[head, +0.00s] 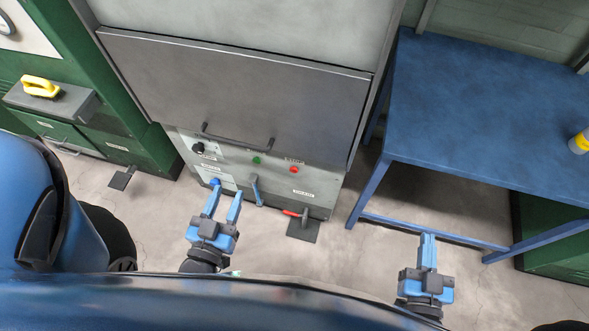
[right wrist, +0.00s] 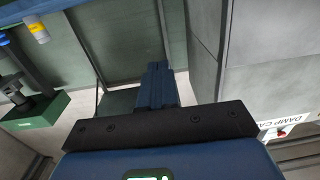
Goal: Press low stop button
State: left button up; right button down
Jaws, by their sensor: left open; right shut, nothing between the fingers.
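The red stop button (head: 294,169) sits on the low front panel (head: 225,172) of the grey machine, under a small label. A green button (head: 256,160) is to its left. My left gripper (head: 225,191) is open and empty, below and left of the red button, its fingers pointing toward the panel's lower left part. My right gripper (head: 428,237) is shut and empty, well to the right of the panel, in front of the blue table. Its shut fingers also show in the right wrist view (right wrist: 157,82). Neither gripper appears to touch the button.
A black knob (head: 198,148), a blue lever (head: 256,190) and a red-handled pedal (head: 296,212) are around the panel. The blue table (head: 480,120) stands at right.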

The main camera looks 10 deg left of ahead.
jog(key=shift+f, duration=0.1)
jog(key=w+a+f+n+g+y+b, duration=0.1)
jog(key=w+a+f+n+y+b, duration=0.2)
jog(key=w+a+f+n+b, duration=0.5)
jog(key=w+a+f+n+y+b, duration=0.15)
jog(key=a+f+y+b, duration=0.35)
jog(key=f, duration=0.6)
jog(key=w+a+f+n+g+y+b, duration=0.2)
jog(key=a+f+n+b, duration=0.2)
jog(key=a+f+b, duration=0.3)
jog(key=w+a+f+n+g+y+b, duration=0.2)
jog(key=a+f+n+b, duration=0.3)
jog(key=a, duration=0.9)
jog(key=shift+w+a+f+b, duration=0.35)
jog(key=shift+f+b, duration=0.6)
jog(key=shift+b, duration=0.2)
